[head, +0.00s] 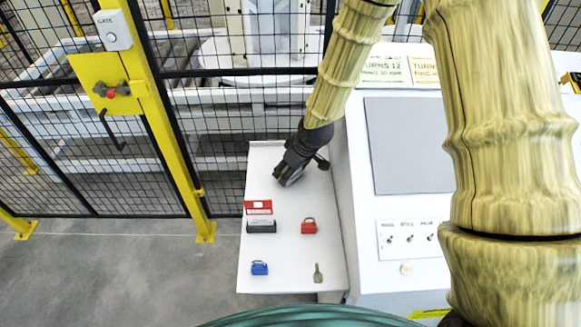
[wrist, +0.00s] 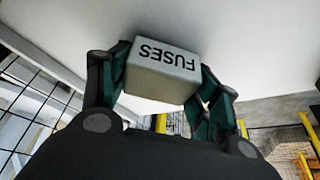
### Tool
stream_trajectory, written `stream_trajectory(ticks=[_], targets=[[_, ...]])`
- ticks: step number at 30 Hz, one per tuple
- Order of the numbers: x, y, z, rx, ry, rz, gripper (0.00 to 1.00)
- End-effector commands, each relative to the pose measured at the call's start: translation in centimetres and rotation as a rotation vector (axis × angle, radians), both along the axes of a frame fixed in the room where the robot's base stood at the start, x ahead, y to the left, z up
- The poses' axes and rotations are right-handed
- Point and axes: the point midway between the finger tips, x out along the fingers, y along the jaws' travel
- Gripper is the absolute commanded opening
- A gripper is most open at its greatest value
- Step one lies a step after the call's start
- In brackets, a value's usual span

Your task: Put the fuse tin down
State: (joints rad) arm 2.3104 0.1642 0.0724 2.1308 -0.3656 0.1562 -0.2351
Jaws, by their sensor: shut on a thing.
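The fuse tin (wrist: 162,72) is a grey box marked "FUSES", upside down in the wrist view. My gripper (wrist: 165,80) is shut on it, with a dark green finger at each side. Behind the tin in that view is a pale flat surface. In the head view my gripper (head: 290,172) is over the far part of the white shelf (head: 272,190). The tin is not clearly seen there, and I cannot tell whether it touches the shelf.
A white control cabinet (head: 385,225) stands right. A mesh fence (head: 90,180) runs behind.

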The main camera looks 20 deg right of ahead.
Motion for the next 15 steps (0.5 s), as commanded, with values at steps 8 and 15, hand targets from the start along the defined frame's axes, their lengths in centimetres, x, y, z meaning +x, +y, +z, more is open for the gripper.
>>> stream_trajectory(ticks=[8, 15], targets=[[0.06, 0.04, -0.1, 0.001, -0.002, 0.001, 0.34], [0.05, 0.01, -0.35, 0.0, -0.001, 0.0, 0.75]])
